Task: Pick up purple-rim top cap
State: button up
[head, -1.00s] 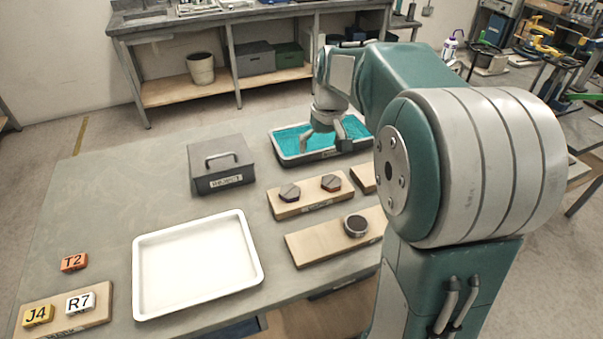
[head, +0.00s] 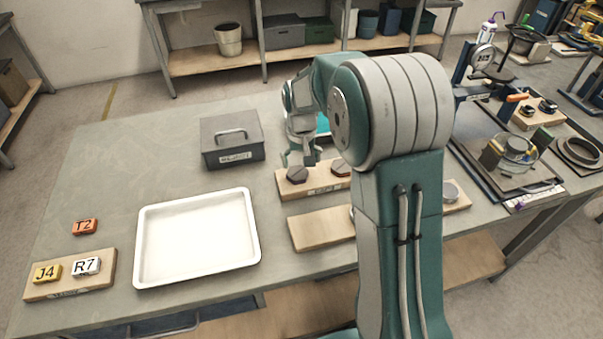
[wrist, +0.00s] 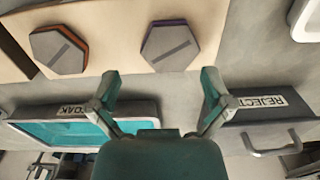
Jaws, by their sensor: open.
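The purple-rim top cap (wrist: 172,46) is a dark grey hexagon with a slot across its top and a purple edge. It lies on a wooden board (wrist: 110,22) in the wrist view. In the head view the same cap (head: 297,174) is on the left of the board (head: 312,190). An orange-rim hexagonal cap (wrist: 58,50) lies beside it, apart. My gripper (wrist: 159,80) is open and empty, with its fingertips near the purple-rim cap in the picture. In the head view my gripper (head: 298,160) is just behind and above that cap; the exact height is unclear.
The grey REJECT box (head: 232,140) stands left of my gripper. The teal SOAK tray (wrist: 50,132) is at left in the wrist view. A white tray (head: 197,275) and a second board (head: 320,229) lie nearer. My arm hides part of the table's right side.

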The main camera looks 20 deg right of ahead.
aim_at(298, 172)
jog(key=f, duration=0.1)
jog(key=a+f, duration=0.1)
jog(key=shift+s+f, duration=0.1)
jog(key=shift+f, duration=0.2)
jog(key=shift+a+f, duration=0.25)
jog(key=shift+a, duration=0.15)
jog(key=shift+d, duration=0.55)
jog(key=c, duration=1)
jog(key=shift+c, duration=0.2)
jog(key=shift+a, duration=0.15)
